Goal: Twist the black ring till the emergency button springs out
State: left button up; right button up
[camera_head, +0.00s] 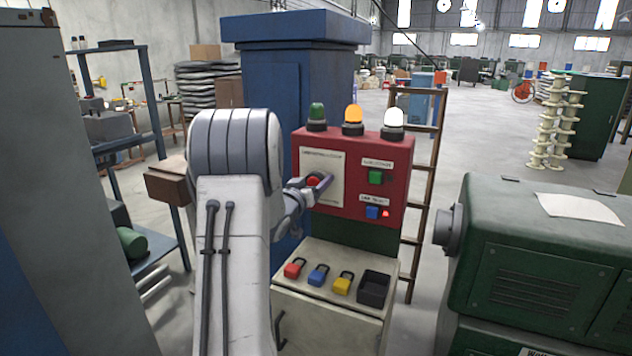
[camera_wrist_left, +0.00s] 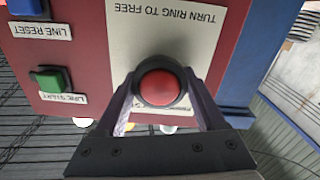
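The red emergency button (camera_head: 314,181) sits on a pale plate on the red control panel (camera_head: 345,145). In the left wrist view the button (camera_wrist_left: 160,87) fills the middle, with the black ring (camera_wrist_left: 160,103) around it. The plate (camera_wrist_left: 200,50) there reads "TURN RING TO FREE", upside down. My left gripper (camera_head: 308,188) is at the button, facing the panel. In the wrist view its two fingers (camera_wrist_left: 160,90) lie on either side of the ring and appear to touch its edges. My right gripper is not in view.
Three lamps stand on the panel top. Below, padlocks and a black bin (camera_head: 374,288) sit on a cream ledge. A green machine (camera_head: 540,265) stands at right.

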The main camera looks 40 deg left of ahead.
pick_arm(q)
jog(key=shift+f+m+b, duration=0.15)
jog(key=shift+m+b, duration=0.15)
jog(key=shift+b, duration=0.35)
jog(key=m+b, duration=0.5)
jog(key=b, duration=0.1)
jog(key=shift+d+f+b, duration=0.1)
jog(key=shift+b, duration=0.3)
jog(key=shift+m+b, duration=1.3)
jog(key=shift+b, duration=0.05)
jog(key=shift+r, duration=0.2)
jog(key=o, duration=1.3)
jog(key=shift+o, duration=0.2)
jog(key=b+v, duration=0.2)
jog(key=v, duration=0.8)
jog(key=shift+s, duration=0.25)
